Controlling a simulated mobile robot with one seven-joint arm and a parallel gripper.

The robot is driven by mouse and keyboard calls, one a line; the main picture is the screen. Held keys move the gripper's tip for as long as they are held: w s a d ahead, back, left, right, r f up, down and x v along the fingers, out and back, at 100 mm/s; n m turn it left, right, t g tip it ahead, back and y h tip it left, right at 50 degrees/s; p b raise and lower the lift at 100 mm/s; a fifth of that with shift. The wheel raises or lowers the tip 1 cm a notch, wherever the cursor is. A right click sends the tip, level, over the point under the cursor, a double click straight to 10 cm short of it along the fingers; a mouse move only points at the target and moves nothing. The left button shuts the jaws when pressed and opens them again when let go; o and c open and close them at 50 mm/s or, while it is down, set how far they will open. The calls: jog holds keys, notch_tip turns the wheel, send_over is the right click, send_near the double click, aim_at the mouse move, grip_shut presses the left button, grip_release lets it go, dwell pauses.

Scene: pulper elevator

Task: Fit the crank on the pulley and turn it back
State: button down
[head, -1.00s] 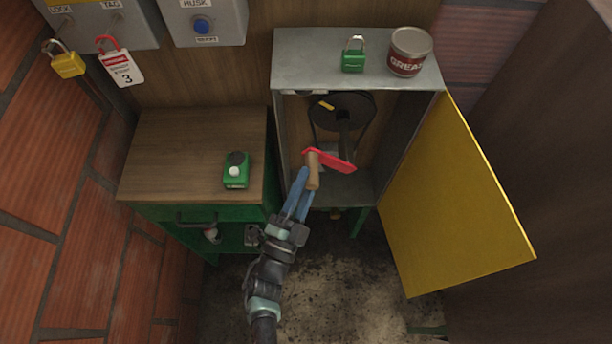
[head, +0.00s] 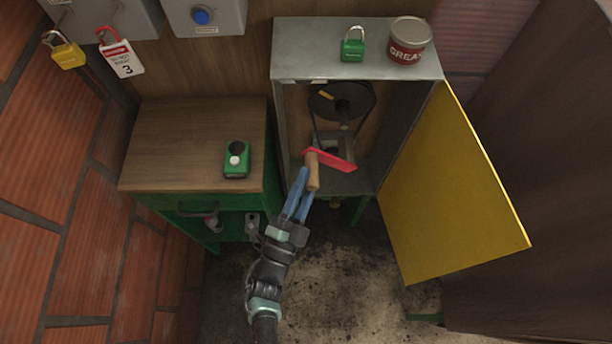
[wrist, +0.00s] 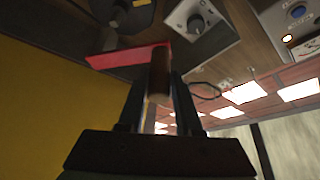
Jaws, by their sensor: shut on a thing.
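The crank has a red arm (head: 334,160) and a wooden handle (head: 313,172). My gripper (head: 304,183) is shut on the wooden handle, in front of the open cabinet. In the wrist view the red arm (wrist: 128,57) extends left from the handle (wrist: 159,75) between my fingers. The dark pulley (head: 341,101) with a belt is inside the cabinet, above and behind the crank in the head view. A yellow mark shows on its upper left. The crank appears apart from the pulley hub, though the exact gap is hard to tell.
The grey cabinet (head: 300,65) has its yellow door (head: 450,190) swung open at right. A green padlock (head: 353,45) and grease can (head: 410,40) stand on top. A wooden-topped bench (head: 175,150) at left holds a green device (head: 236,160). A yellow padlock (head: 64,50) hangs at upper left.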

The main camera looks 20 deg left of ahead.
jog(key=shift+r, duration=0.1)
jog(key=shift+s+d+p, duration=0.3)
jog(key=shift+s, duration=0.65)
jog(key=shift+s+d+p, duration=0.3)
jog(key=shift+s, duration=0.65)
jog(key=shift+s+d+p, duration=0.3)
jog(key=shift+s, duration=0.65)
jog(key=c, duration=1.2)
grip_release()
grip_shut()
jog(key=shift+w, duration=0.1)
